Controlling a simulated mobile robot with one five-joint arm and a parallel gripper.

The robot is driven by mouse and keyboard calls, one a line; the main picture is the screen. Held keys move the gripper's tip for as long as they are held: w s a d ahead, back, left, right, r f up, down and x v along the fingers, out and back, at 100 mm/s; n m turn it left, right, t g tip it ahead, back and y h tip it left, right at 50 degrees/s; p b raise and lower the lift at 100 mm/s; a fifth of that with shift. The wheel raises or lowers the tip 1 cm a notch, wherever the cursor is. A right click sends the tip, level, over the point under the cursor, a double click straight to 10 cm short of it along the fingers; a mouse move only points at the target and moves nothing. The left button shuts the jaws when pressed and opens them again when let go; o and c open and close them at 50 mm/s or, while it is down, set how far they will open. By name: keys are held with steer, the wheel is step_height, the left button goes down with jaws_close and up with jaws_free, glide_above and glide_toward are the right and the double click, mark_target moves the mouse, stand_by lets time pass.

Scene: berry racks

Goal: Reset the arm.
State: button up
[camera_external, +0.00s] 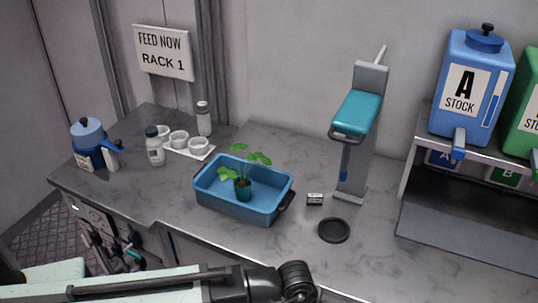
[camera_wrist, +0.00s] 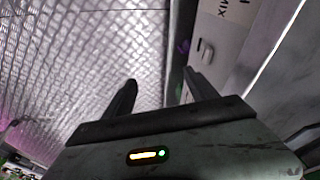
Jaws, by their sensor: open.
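My arm (camera_external: 150,286) lies low along the bottom edge of the external view, in front of the counter. A dark joint (camera_external: 297,278) shows at its right end, and the rest runs out of the picture. My gripper (camera_wrist: 160,80) shows in the wrist view with its two dark fingers spread apart and nothing between them. It faces the patterned metal floor and a grey cabinet front. My gripper's fingers cannot be made out in the external view.
A blue tray (camera_external: 225,208) with a potted plant (camera_external: 243,187) stands on the counter (camera_external: 290,240). A teal-topped stand (camera_external: 358,118), a black disc (camera_external: 333,230), a blue jug (camera_external: 88,148) and a blue stock tank (camera_external: 472,85) stand around it. A grey cabinet front (camera_wrist: 228,50) is close to my gripper.

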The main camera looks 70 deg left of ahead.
steer(key=s+a+f+n+g, duration=0.25)
steer(key=s+a+n, duration=0.45)
steer(key=s+a, duration=0.35)
step_height(320, 180, up, 24)
steer(key=d+p, duration=0.1)
steer(key=p, duration=2.2)
steer(key=shift+w+m+g+y, duration=0.15)
steer(key=shift+m+g+y, duration=0.15)
steer(key=shift+g+y, duration=0.1)
steer(key=shift+r, duration=0.1)
